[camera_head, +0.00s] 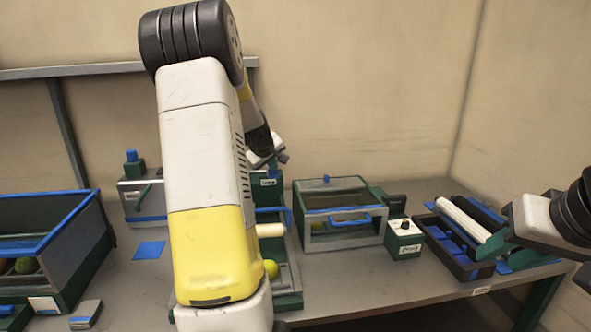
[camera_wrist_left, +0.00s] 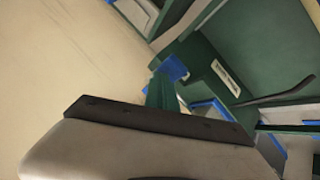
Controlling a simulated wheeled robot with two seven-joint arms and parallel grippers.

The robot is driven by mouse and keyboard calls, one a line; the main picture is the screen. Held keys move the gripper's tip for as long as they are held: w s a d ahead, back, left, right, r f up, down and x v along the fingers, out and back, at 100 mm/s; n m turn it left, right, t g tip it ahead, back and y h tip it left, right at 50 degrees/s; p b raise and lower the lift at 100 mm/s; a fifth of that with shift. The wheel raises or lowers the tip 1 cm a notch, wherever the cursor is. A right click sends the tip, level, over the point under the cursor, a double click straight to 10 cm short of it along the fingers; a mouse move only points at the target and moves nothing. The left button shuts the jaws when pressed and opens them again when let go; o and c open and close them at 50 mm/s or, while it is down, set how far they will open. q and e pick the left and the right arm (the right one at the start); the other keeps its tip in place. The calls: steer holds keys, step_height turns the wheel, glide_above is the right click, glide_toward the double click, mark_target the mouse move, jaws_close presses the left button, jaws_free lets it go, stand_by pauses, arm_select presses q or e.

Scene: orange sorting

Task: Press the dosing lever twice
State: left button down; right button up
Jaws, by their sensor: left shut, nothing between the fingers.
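My left arm crosses the middle of the head view, and its shut, empty left gripper (camera_head: 279,157) is above a green station (camera_head: 290,283) with a white label. A blue handle (camera_head: 287,214) and a cream cylinder (camera_head: 271,230) stick out to the right of the arm there. I cannot tell which part is the dosing lever; my arm hides much of the station. The left wrist view shows the gripper's pale body with a dark edge (camera_wrist_left: 160,121), close to a blue-capped green post (camera_wrist_left: 172,70) and a thin dark bar (camera_wrist_left: 275,95). My right gripper (camera_head: 512,215) is at the right, its fingers unclear.
A yellow-green fruit (camera_head: 271,268) is beside my arm. A glass-fronted box (camera_head: 341,240), a small knob box (camera_head: 404,240) and a black-blue tray (camera_head: 448,252) stand to the right. A green bin (camera_head: 88,262) is at the left. Clear table lies in front of the glass-fronted box.

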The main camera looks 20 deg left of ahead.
arm_select(q)
steer(key=shift+f, duration=0.65)
stand_by(0.4)
stand_by(0.5)
steer(key=shift+r, duration=1.9)
steer(key=shift+r, duration=2.5)
step_height(320, 180, up, 4)
steer(key=shift+f, duration=0.15)
